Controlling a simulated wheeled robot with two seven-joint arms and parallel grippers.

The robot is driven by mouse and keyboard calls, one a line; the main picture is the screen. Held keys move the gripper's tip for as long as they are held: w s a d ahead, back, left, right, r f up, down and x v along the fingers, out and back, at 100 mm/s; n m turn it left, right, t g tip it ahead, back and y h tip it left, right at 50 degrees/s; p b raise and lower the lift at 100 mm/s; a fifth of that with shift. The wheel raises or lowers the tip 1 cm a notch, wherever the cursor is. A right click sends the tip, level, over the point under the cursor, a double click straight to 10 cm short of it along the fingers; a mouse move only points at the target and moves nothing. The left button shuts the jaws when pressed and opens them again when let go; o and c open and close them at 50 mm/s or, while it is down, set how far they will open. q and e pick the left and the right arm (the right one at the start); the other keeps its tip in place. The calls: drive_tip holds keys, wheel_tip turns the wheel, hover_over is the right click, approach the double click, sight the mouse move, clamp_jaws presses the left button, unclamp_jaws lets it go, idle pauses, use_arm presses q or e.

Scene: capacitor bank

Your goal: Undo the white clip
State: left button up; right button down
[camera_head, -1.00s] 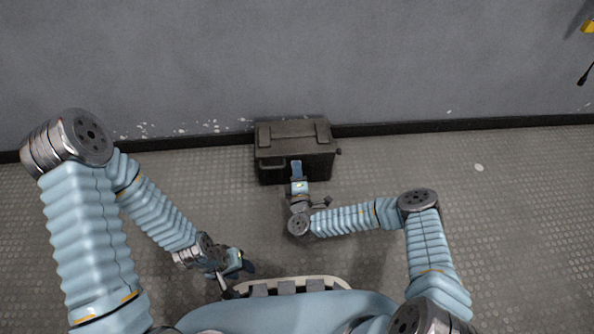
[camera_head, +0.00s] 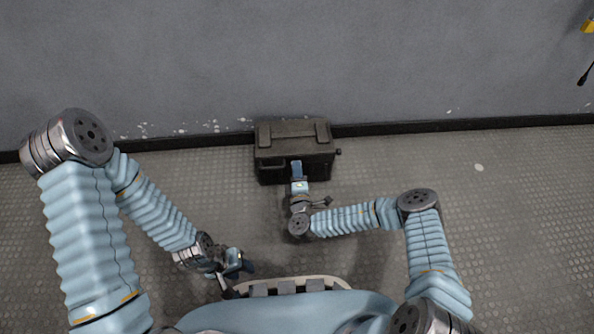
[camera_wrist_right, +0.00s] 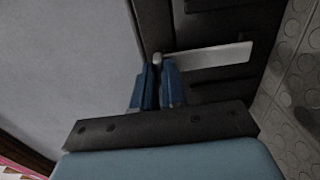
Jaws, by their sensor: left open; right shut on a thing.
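A dark box (camera_head: 293,131) stands on the floor against the wall. My right gripper (camera_head: 297,164) is at the middle of its front face. In the right wrist view, a pale whitish bar, the clip (camera_wrist_right: 212,56), lies across the dark box front. The blue fingers of my right gripper (camera_wrist_right: 158,68) are shut on its end. In the head view I cannot make out the clip, as the gripper covers that spot. My left gripper (camera_head: 246,268) is open and empty, low over the floor near my base, away from the box.
The grey wall (camera_head: 290,55) with a dark skirting strip is right behind the box. The studded floor (camera_head: 480,215) is clear to the left and right of the box. A yellow and black item (camera_head: 586,50) shows at the upper right edge.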

drive_tip(key=shift+s, duration=0.1)
drive_tip(key=s+f+p, duration=0.3)
drive_tip(key=s+f, duration=0.1)
drive_tip(key=s, duration=0.1)
drive_tip(key=shift+s+f, duration=0.15)
drive_tip(key=shift+f, duration=0.2)
idle(0.3)
idle(0.4)
drive_tip(key=c, duration=1.2)
unclamp_jaws()
drive_tip(key=shift+f, duration=0.1)
